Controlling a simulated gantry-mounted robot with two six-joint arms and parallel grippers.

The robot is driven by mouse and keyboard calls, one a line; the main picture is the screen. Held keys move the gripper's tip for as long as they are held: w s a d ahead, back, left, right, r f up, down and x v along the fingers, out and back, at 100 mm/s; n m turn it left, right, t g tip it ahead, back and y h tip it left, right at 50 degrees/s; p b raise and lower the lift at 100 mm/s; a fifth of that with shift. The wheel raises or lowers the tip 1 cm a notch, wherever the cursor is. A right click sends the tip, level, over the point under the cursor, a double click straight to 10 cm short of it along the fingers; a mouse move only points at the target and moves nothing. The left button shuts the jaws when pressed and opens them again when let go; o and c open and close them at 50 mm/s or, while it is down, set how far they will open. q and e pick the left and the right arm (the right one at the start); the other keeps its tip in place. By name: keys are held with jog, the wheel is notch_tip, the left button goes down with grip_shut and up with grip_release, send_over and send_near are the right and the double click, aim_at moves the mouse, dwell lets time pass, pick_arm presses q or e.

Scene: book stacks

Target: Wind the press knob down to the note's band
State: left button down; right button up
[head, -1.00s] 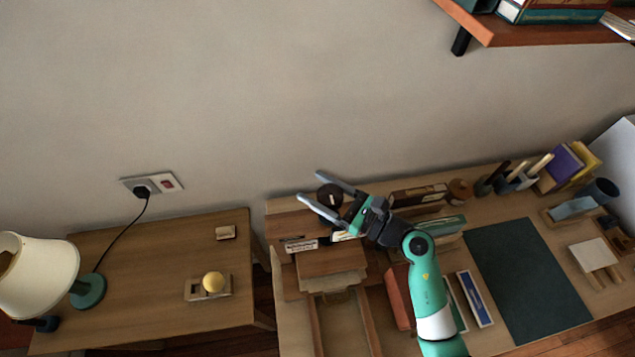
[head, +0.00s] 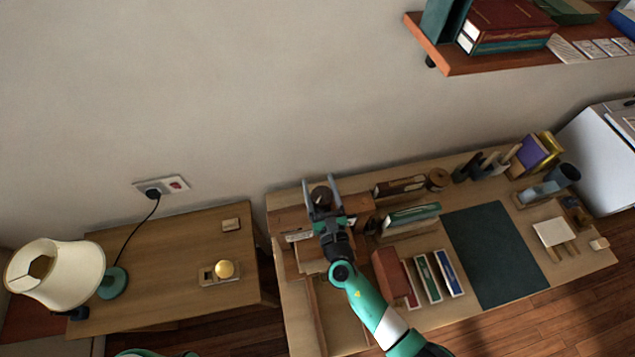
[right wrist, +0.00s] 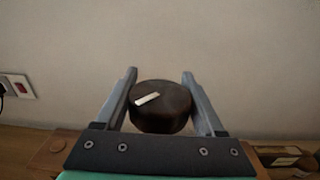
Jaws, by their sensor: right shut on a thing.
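The dark round press knob (head: 321,196) stands at the back left of the long desk. It also shows in the right wrist view (right wrist: 160,112), with a short white mark on its top, left of centre. My right gripper (head: 320,182) is shut on the knob, one finger on each side; the same gripper fills the right wrist view (right wrist: 159,76). The wooden press below is partly hidden by my gripper and arm. A white label strip (head: 298,236) lies left of my wrist; its writing is too small to read. My left gripper is out of view.
A green mat (head: 495,250) covers the desk further right. A side table (head: 170,265) with a lamp (head: 58,272) and a yellow ball-topped piece (head: 224,269) stands left.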

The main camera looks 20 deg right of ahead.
aim_at(324, 206)
jog(key=shift+r+m+h, duration=0.3)
jog(key=shift+r+h, duration=0.05)
jog(key=shift+h, duration=0.15)
jog(key=o, duration=1.4)
jog(key=shift+w+f, duration=0.1)
jog(key=shift+c, duration=0.2)
jog(key=shift+f, duration=0.1)
jog(key=shift+s, duration=0.2)
jog(key=p+v, duration=0.2)
jog(key=v, duration=0.9)
jog(key=shift+s, duration=0.15)
